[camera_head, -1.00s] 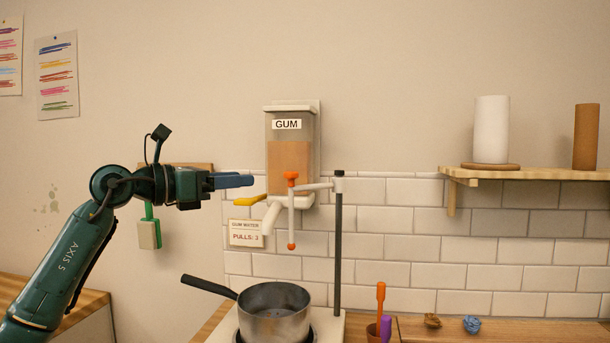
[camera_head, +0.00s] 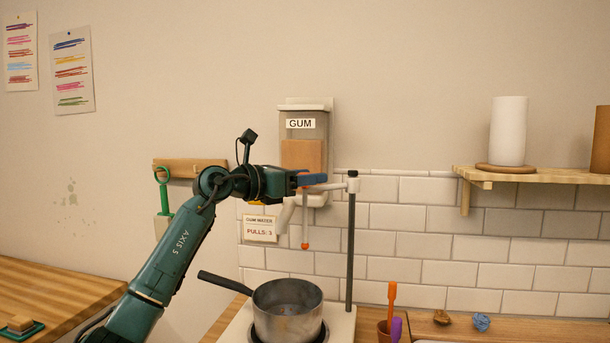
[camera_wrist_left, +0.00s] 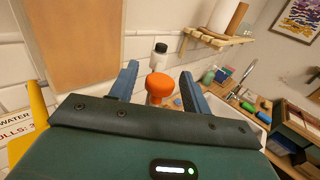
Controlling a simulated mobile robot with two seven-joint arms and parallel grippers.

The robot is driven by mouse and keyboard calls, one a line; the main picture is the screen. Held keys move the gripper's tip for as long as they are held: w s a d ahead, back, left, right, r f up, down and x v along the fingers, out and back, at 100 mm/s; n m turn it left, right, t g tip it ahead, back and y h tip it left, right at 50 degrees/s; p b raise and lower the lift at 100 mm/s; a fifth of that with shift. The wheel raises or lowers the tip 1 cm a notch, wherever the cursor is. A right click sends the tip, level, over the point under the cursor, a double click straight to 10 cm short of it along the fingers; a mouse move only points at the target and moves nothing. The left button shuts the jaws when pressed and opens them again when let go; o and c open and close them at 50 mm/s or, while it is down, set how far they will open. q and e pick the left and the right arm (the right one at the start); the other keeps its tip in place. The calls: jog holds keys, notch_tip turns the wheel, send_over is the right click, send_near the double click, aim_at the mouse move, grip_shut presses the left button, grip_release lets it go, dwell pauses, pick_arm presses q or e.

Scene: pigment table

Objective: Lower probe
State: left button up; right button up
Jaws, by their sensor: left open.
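The probe (camera_head: 305,225) is a thin pale rod with an orange tip, hanging upright from a white side arm (camera_head: 335,186) on a dark stand post (camera_head: 351,245). Its tip is above a steel pan (camera_head: 287,310). My left gripper (camera_head: 315,179) is at the probe's top and hides most of its orange knob in the head view. In the left wrist view the orange knob (camera_wrist_left: 162,88) sits between the two blue fingers of my left gripper (camera_wrist_left: 158,82), with gaps on both sides. The fingers are open. My right gripper is not in view.
The GUM dispenser (camera_head: 304,145) is on the wall right behind my left gripper; its yellow lever (camera_wrist_left: 38,100) shows close by in the left wrist view. A cup (camera_head: 384,330) with an orange-handled tool stands right of the stand. A wooden shelf (camera_head: 540,175) is at right.

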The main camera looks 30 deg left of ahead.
aim_at(305, 242)
pick_arm(q)
jog(key=shift+c, duration=0.2)
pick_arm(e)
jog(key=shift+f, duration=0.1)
